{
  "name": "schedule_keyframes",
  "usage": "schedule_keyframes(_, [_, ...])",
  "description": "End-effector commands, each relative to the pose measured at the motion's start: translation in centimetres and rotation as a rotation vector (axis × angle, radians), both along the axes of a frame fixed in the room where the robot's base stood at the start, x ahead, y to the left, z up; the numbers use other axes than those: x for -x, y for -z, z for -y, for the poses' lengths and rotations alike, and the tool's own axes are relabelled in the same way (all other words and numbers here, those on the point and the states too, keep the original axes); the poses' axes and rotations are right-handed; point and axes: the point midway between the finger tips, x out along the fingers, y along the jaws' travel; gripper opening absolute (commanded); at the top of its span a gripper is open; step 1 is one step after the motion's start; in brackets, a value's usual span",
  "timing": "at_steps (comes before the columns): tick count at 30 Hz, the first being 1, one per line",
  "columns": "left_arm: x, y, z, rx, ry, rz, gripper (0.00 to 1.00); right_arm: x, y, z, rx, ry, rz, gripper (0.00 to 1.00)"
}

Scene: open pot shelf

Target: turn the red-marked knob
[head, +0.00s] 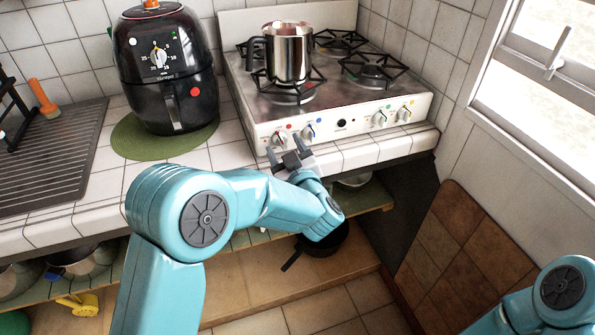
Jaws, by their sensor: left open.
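The white stove (262,127) has a row of small knobs along its front panel. The red-marked knob (279,138) is the leftmost, with a red dot beside it. A blue-marked knob (308,132) sits just to its right. My left gripper (287,151) is open, just in front of and below these two left knobs, with nothing seen between its fingers. I cannot tell whether a finger touches the red-marked knob. My right gripper is out of view; only part of my right arm shows at the lower right.
Two more knobs (379,118) sit on the panel's right side. A metal pot (288,55) stands on the front left burner. A black air fryer (168,70) stands on a green mat (130,138) to the left. An open shelf (376,197) with pans lies below the counter.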

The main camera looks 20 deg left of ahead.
Motion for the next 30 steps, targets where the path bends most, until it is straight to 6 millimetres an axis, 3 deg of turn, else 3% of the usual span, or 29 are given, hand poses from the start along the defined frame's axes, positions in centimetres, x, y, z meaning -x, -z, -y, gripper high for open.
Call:
schedule_keyframes(9, [7.0, 0.0, 4.9, -0.002, 0.006, 0.003, 0.61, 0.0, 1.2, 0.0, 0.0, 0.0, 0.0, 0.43])
schedule_keyframes(15, [10.3, 0.0, 7.1, -0.002, 0.004, 0.003, 0.61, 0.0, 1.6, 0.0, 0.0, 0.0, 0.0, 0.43])
schedule_keyframes(21, [11.8, -0.1, 7.9, 0.0, 0.0, 0.002, 0.61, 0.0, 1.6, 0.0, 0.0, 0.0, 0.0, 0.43])
schedule_keyframes(29, [11.9, -0.1, 8.0, 0.0, -0.001, 0.002, 0.61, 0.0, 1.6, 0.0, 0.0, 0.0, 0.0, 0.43])
schedule_keyframes(30, [11.9, -0.1, 8.0, 0.0, -0.001, 0.002, 0.51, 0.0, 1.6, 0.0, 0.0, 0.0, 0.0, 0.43])
